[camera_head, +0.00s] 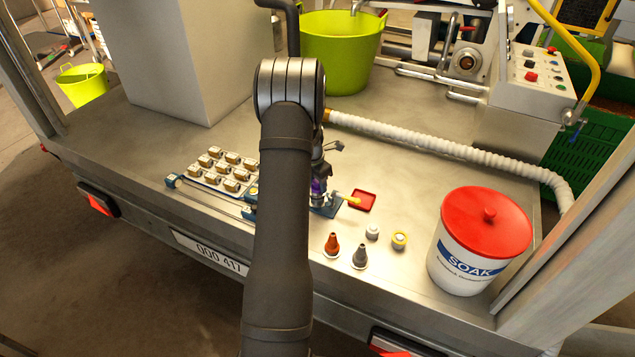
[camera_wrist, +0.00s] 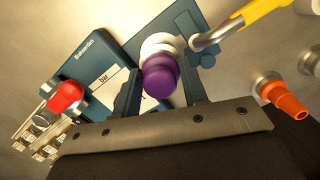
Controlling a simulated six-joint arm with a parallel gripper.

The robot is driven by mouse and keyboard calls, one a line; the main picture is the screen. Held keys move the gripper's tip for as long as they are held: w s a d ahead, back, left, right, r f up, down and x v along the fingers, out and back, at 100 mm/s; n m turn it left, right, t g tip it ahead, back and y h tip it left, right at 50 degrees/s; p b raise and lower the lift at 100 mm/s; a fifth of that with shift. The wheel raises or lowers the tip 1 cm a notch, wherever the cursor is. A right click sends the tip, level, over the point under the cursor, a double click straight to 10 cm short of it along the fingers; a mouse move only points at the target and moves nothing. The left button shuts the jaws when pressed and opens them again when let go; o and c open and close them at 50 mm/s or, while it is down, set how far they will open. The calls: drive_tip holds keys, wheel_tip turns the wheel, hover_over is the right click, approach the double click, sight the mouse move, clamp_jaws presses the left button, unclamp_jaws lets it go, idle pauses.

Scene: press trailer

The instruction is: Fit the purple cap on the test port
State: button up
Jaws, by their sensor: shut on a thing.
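The purple cap (camera_wrist: 160,76) is between the two fingers of my gripper (camera_wrist: 160,88) in the wrist view, and the gripper is shut on it. A pale round fitting, which looks like the test port (camera_wrist: 160,44), shows just behind the cap on a blue plate (camera_wrist: 182,24). The cap overlaps it and roughly lines up with it; I cannot tell whether they touch or the cap is seated. In the head view, a bit of the purple cap (camera_head: 317,187) shows beside my arm, above the blue plate (camera_head: 328,208). My arm hides most of the gripper there.
A blue gauge block marked "bar" (camera_wrist: 95,58) and a red knob (camera_wrist: 66,96) are left of the cap. A yellow-handled lever (camera_wrist: 236,22) is close on the right. Orange (camera_head: 332,244) and grey (camera_head: 360,257) cones, a red tray (camera_head: 363,201) and a SOAK bucket (camera_head: 455,265) stand nearby.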

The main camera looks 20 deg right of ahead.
drive_tip(key=shift+f, duration=0.6)
drive_tip(key=o, duration=0.8)
drive_tip(key=shift+r, duration=0.1)
drive_tip(key=shift+s+a+r, duration=0.1)
drive_tip(key=shift+a+r, duration=0.15)
drive_tip(key=shift+r, duration=1.55)
drive_tip(key=shift+s+a+r, duration=0.15)
drive_tip(key=shift+a+r, duration=0.1)
drive_tip(key=shift+r, duration=1.5)
drive_tip(key=shift+s+a+r, duration=0.1)
drive_tip(key=shift+a+r, duration=0.15)
drive_tip(key=shift+r, duration=1.55)
wheel_tip(320, 180, up, 9)
